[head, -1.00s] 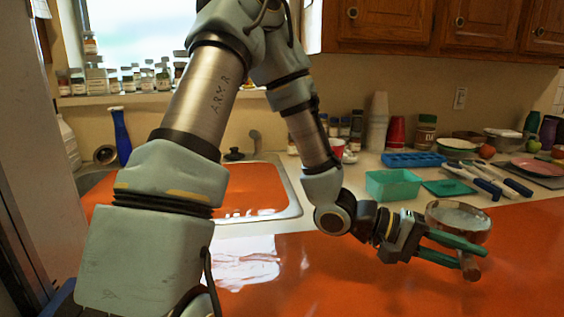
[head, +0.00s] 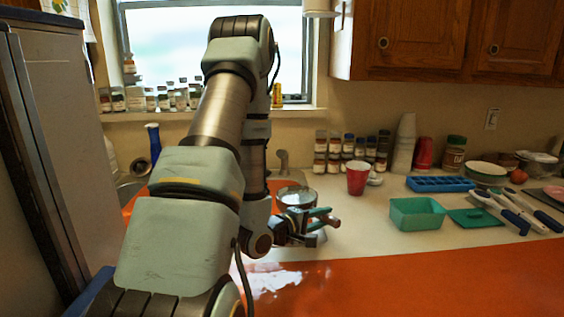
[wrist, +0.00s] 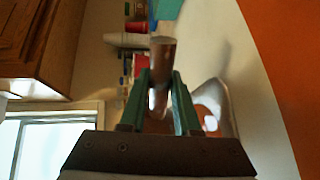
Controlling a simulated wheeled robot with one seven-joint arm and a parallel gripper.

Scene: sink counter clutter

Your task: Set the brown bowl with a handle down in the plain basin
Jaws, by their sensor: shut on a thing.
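My gripper (head: 326,218), with green fingers, is shut on the handle of the brown bowl (head: 296,199). The bowl looks upright and shows beside the sink's right end in the head view. In the wrist view the brown handle (wrist: 162,52) stands between the two fingers (wrist: 160,85); most of the bowl is hidden there. The sink, with an orange-looking basin (head: 279,185), lies behind my arm, which hides most of it. I cannot tell whether the bowl is over the basin or over the counter beside it.
A red cup (head: 357,178) stands on the counter right of the bowl. A green tub (head: 417,214), a blue tray (head: 440,184) and several utensils lie farther right. Jars (head: 321,152) line the wall. A blue bottle (head: 153,142) stands left of my arm.

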